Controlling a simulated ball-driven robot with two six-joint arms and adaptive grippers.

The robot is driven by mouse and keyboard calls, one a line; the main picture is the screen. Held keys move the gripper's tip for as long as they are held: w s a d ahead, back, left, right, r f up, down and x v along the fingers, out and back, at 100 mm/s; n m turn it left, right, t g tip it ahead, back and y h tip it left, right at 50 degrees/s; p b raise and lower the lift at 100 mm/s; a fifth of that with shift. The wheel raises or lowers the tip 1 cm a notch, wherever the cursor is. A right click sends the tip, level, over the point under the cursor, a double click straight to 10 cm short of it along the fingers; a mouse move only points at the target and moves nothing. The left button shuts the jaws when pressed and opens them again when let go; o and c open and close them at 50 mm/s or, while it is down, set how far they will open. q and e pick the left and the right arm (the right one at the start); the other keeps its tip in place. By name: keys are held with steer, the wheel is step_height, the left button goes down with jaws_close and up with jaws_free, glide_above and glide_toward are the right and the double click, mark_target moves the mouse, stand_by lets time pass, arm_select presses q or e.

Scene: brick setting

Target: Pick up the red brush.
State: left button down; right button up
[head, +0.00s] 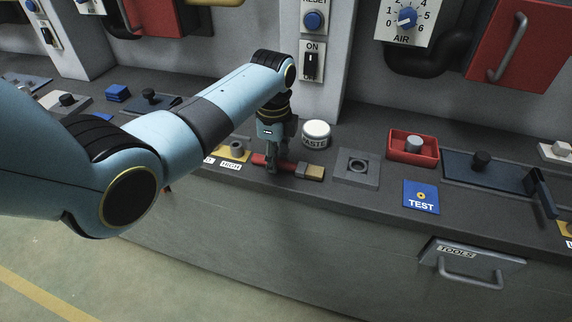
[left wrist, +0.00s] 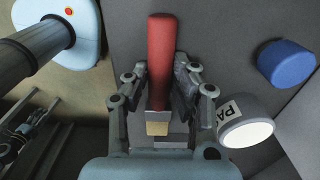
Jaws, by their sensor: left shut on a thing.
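The red brush (head: 258,160) has a red handle, a grey collar and a tan bristle end. In the head view it lies level at the counter's front edge, bristles to the right. I cannot tell whether it touches the counter. My left gripper (head: 273,166) points down over it and is shut around its handle. In the left wrist view the red brush (left wrist: 160,50) runs between the fingers of the left gripper (left wrist: 160,85), the handle toward the top and the bristles toward the bottom. The fingers hide part of the brush. My right gripper is not in view.
A white-lidded paste jar (head: 316,133) stands just behind the brush. A grey plate with a round socket (head: 357,168) is to its right, then a red tray (head: 413,158) and a blue TEST card (head: 421,197). A yellow plate (head: 236,151) is at left. The wall rises behind.

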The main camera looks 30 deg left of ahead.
arm_select(q)
steer(key=shift+r, duration=0.1)
step_height(320, 180, up, 4)
steer(key=shift+r, duration=0.1)
steer(key=w+d+r+b, duration=0.1)
steer(key=w+d+r, duration=0.1)
steer(key=d+r, duration=0.4)
steer(key=d, duration=0.5)
steer(key=shift+w+d+r+b, duration=0.2)
steer(key=shift+w+r+b, duration=0.1)
steer(key=shift+w+b, duration=0.1)
